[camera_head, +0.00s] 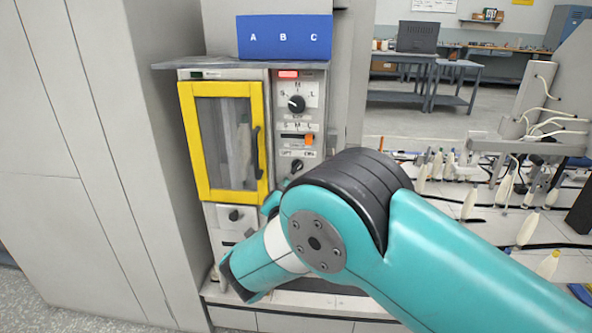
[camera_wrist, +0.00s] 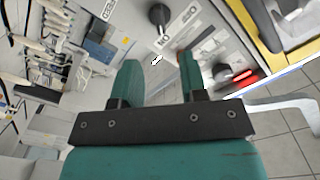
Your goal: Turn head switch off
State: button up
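The control panel (camera_head: 312,120) is on the right side of the machine. It carries an upper black knob (camera_head: 297,103), an orange slider (camera_head: 309,139) and a smaller dark knob (camera_head: 297,166). A lower knob (camera_head: 236,215) sits below the yellow door. I cannot tell which control is the head switch; the labels are too small. In the wrist view, my gripper (camera_wrist: 160,76) is open with nothing between its teal fingers. It faces the panel, with one black knob (camera_wrist: 159,14) beyond the fingertips and another (camera_wrist: 222,72) right of them. In the head view my arm hides the gripper.
A yellow-framed door (camera_head: 187,140) with a dark handle stands left of the panel. A red light (camera_head: 288,74) is lit at the panel top. A blue A B C box (camera_head: 285,38) sits on top. Rows of bobbins (camera_head: 471,203) stand to the right.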

aim_at(296, 170)
jog(key=w, duration=1)
jog(key=shift+w+d+p, duration=0.1)
jog(key=shift+d+p, duration=0.1)
jog(key=shift+p, duration=0.1)
grip_shut()
